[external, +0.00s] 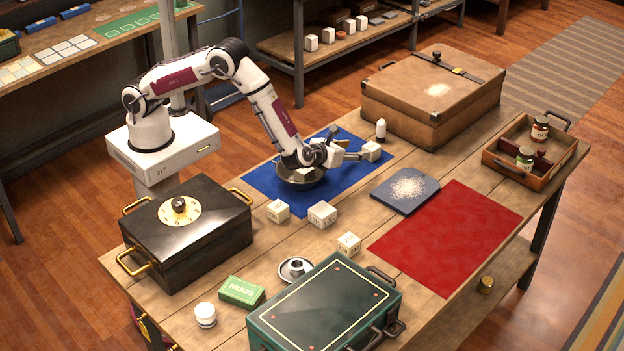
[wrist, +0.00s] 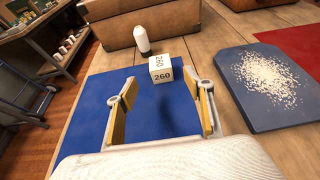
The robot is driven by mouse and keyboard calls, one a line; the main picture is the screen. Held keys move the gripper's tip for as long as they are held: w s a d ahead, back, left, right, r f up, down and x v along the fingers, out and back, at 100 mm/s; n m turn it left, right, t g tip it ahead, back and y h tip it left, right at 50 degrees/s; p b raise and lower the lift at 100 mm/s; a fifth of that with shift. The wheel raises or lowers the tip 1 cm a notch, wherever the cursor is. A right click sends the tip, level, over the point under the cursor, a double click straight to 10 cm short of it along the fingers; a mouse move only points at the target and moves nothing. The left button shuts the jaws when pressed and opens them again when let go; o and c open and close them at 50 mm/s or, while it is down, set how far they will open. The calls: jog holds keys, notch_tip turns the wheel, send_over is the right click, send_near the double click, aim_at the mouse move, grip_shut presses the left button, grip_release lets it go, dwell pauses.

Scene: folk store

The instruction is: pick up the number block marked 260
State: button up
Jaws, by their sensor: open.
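The white block marked 260 (wrist: 161,70) sits upright on the blue mat (wrist: 100,85) in the wrist view, just beyond my fingertips. The number shows on its front and top faces. In the external view the block (external: 371,151) is near the mat's right edge. My gripper (wrist: 163,112) is open and empty, its two fingers spread with yellowish inner pads. In the external view my gripper (external: 350,155) reaches low over the mat toward the block, which lies ahead of it. I cannot tell the exact gap.
A white bottle-shaped piece (wrist: 142,40) stands behind the block. A dark blue board with white grains (external: 405,190) lies to the right. A metal bowl (external: 299,178) is under my wrist. Other white blocks (external: 322,214) and a brown case (external: 431,97) are on the table.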

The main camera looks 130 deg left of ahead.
aim_at(369, 148)
jog(key=shift+x, duration=1.95)
jog(key=shift+a, duration=0.1)
jog(key=shift+x, duration=2.9)
jog(key=shift+f, duration=0.15)
jog(key=shift+c, duration=0.4)
jog(key=c, duration=1.1)
